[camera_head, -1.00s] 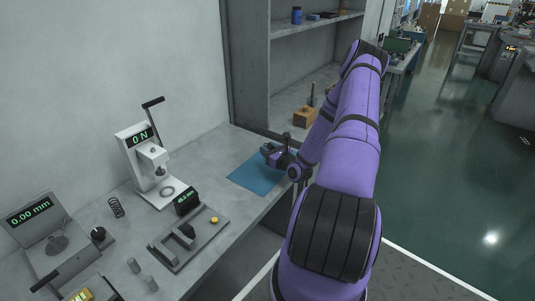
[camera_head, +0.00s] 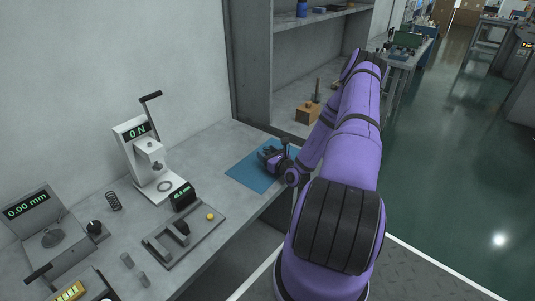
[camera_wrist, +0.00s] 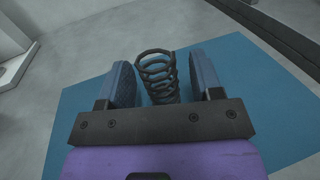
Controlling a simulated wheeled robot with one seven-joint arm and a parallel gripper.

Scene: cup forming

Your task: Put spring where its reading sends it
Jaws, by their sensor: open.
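A dark coil spring (camera_wrist: 158,76) is over the blue mat (camera_wrist: 75,115) in the wrist view, between the two blue finger pads of my open gripper (camera_wrist: 166,80). Gaps show on both sides of the coil. In the head view my gripper (camera_head: 268,155) is low over the blue mat (camera_head: 245,174), and I cannot make out the spring there. Another dark spring (camera_head: 113,201) stands on the bench at the left. The white press tester (camera_head: 147,160) shows 0 N. The grey gauge (camera_head: 40,225) shows 0.00 mm. The black readout (camera_head: 183,196) is too small to read surely.
A grey fixture plate (camera_head: 190,240) with a yellow button lies in front of the tester. Bare bench lies between tester and mat.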

